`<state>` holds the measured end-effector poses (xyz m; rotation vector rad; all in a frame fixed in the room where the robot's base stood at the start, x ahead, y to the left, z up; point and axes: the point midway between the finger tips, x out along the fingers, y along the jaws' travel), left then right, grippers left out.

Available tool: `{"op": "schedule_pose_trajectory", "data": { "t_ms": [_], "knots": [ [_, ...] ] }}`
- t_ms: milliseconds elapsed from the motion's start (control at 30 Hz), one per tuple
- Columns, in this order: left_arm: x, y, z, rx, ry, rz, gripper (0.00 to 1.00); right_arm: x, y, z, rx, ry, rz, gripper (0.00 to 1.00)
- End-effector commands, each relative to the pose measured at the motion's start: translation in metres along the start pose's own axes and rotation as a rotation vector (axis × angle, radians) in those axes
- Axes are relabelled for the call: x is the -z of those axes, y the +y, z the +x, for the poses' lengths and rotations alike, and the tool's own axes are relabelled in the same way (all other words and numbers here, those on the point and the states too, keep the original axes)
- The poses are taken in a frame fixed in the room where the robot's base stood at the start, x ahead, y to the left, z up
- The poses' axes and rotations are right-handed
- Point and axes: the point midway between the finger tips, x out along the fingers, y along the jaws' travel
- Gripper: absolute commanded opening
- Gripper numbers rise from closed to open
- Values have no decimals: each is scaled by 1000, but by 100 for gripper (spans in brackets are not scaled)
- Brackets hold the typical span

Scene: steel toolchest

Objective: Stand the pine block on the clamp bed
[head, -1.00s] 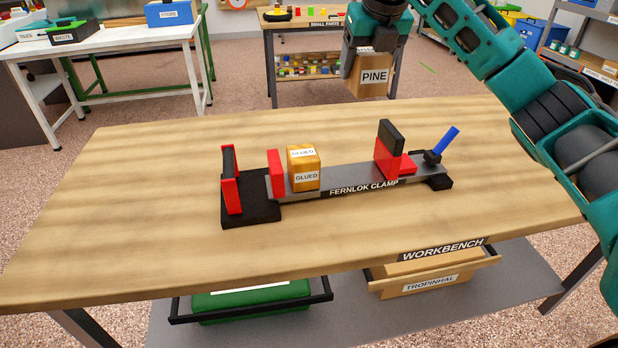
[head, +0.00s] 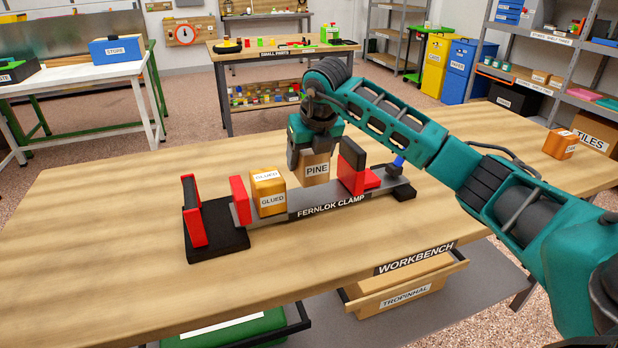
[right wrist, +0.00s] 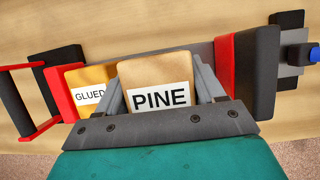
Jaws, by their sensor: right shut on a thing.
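The pine block (head: 317,171), pale wood with a PINE label, is upright in my right gripper (head: 312,152), which is shut on it. In the right wrist view the block (right wrist: 155,70) sits between the two fingers. It is over the grey bed of the Fernlok clamp (head: 334,203), between the orange GLUED block (head: 268,199) and the red and black jaw (head: 351,168) at right. I cannot tell whether its base touches the bed. The GLUED block stands on the bed beside the left red jaw (head: 239,200). My left gripper is out of view.
The clamp lies on the wooden workbench (head: 110,215), whose left part is clear. An orange box (head: 558,145) stands at the bench's far right end. A blue lever (head: 398,161) rises at the clamp's right end.

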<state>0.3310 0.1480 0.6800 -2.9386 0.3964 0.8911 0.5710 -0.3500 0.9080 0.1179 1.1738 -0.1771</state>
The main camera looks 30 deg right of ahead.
Motion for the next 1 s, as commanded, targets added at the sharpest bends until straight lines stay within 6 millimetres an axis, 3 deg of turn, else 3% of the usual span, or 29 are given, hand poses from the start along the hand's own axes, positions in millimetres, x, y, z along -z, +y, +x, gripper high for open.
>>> {"op": "schedule_pose_trajectory", "data": {
  "t_ms": [400,767,800,1000],
  "knots": [
    [-6,-1,6,1,3,-1,43,18,0,42,-1,0,0,31],
    [-11,0,6,1,-6,-2,43,19,0,46,-1,-1,0,31],
    [-11,0,5,1,-6,-2,43,19,0,46,-1,0,0,70],
    [-11,0,5,1,-6,-2,43,19,0,45,0,0,0,89]
  ]
}}
